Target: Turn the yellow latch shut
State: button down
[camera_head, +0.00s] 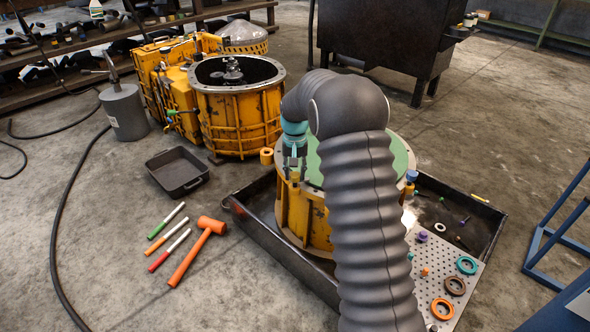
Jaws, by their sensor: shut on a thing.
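A yellow drum-shaped transmission housing (293,212) with a green top face (402,158) stands in a dark tray. My gripper (294,172) is at the left part of the housing's rim, pointing down. It is shut on the yellow latch (295,178), of which only a small part shows between and below the fingers. The fingers cover most of the latch, so I cannot tell its angle. My grey arm hides the middle and right front of the housing. A blue knob-like piece (411,176) sits at the rim on the right.
The dark tray (285,256) holds small loose parts and a perforated plate (446,262) with several rings. An orange mallet (198,250), several markers (167,237) and a black bin (177,172) lie on the left floor. A larger yellow housing (240,115) stands behind.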

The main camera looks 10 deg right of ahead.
aim_at(294, 174)
jog(key=n, duration=0.3)
jog(key=shift+n+p, duration=0.3)
jog(key=shift+p, duration=0.1)
jog(key=shift+n, duration=1.8)
jog(key=shift+p, duration=0.3)
jog(key=c, duration=0.8)
grip_release()
jog(key=shift+a, duration=0.1)
jog(key=shift+o, duration=0.2)
jog(key=shift+r, duration=0.1)
notch_tip(294, 174, up, 12)
